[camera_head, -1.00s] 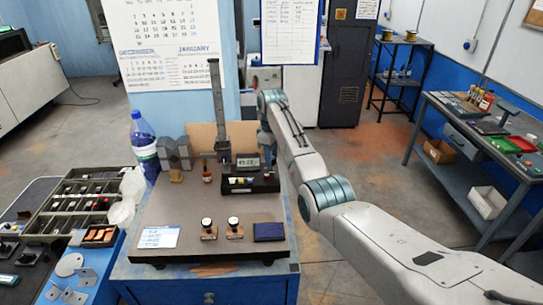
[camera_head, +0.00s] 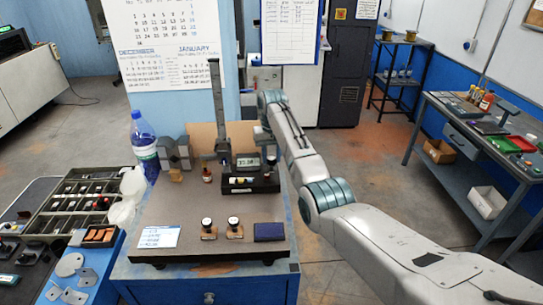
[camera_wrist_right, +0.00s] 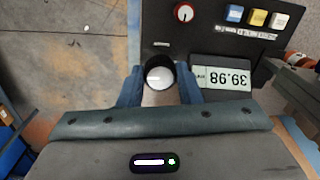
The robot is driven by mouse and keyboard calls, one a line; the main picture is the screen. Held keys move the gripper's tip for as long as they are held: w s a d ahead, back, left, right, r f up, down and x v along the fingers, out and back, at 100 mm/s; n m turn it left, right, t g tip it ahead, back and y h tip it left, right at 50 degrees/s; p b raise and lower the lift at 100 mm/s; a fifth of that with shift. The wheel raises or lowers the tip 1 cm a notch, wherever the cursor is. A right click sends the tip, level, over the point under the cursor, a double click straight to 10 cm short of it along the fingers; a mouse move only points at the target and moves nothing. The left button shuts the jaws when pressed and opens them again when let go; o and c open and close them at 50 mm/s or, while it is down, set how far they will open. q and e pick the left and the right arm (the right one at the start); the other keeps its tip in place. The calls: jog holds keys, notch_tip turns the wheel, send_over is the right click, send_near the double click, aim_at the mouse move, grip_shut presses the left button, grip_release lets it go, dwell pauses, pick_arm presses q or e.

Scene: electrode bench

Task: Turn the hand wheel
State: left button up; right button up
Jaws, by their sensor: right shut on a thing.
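The hand wheel (camera_wrist_right: 158,72) is a dark round knob with a pale face at the edge of a black instrument box (camera_wrist_right: 205,40). It sits between the two blue fingers of my right gripper (camera_wrist_right: 158,88), which is shut on it in the right wrist view. The digital display (camera_wrist_right: 222,79) beside it appears upside down and seems to read 39.98. In the head view the box (camera_head: 250,184) stands at the back right of the bench top, with my right gripper (camera_head: 262,136) at its right end. My left gripper is not in view.
On the box are a red-marked dial (camera_wrist_right: 183,13) and several coloured buttons. A grey upright post (camera_head: 217,100) rises behind it. Two small round pieces, a dark blue block (camera_head: 269,232) and a white card (camera_head: 160,236) lie on the bench front. A bottle (camera_head: 144,145) stands left.

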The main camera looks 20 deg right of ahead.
jog(key=shift+w+r+m, duration=0.1)
jog(key=shift+r+m, duration=0.15)
jog(key=shift+m, duration=0.55)
jog(key=o, duration=0.9)
jog(key=shift+o, duration=0.3)
jog(key=shift+d+f, duration=0.1)
jog(key=shift+f, duration=0.1)
